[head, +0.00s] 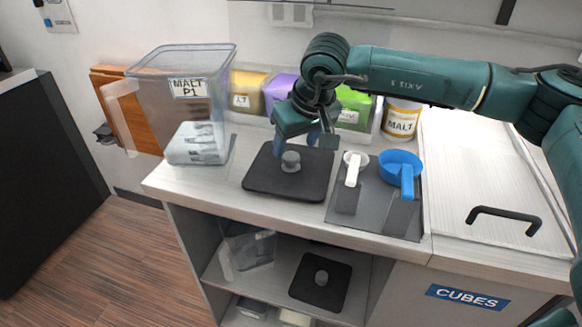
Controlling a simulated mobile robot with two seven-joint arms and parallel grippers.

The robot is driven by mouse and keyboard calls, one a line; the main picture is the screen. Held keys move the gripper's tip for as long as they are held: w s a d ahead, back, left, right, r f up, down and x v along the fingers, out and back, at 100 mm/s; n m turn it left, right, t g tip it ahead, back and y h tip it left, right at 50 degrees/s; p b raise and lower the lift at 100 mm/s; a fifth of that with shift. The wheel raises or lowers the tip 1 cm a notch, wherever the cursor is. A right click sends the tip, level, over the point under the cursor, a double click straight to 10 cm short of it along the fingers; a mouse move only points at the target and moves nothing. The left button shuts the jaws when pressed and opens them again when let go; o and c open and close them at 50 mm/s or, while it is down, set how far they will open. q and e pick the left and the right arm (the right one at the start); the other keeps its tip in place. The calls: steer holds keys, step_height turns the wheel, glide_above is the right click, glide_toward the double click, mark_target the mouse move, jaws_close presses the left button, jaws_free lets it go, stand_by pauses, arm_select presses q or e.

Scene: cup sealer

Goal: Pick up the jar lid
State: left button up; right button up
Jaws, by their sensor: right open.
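A black square jar lid (262,176) with a round grey knob (291,162) lies flat on the countertop. My right gripper (303,145) is just above this lid, pointing down with its blue fingers apart and nothing between them. The fingertips are close to the knob; whether they touch it I cannot tell. A clear jar (150,100) labelled MALT P1 stands open to the left of the lid, with pale packets (197,145) low in it. A second black lid (305,288) with a grey knob lies on the shelf below. My left gripper is not in view.
A white scoop (352,170) and a blue scoop (400,170) rest on a grey mat right of the lid. Yellow, purple and green packages and a MALT tub (400,120) line the back. A handled panel (490,190) covers the right side.

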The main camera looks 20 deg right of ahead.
mark_target(291, 156)
steer(key=shift+x, duration=1.9)
jaws_close()
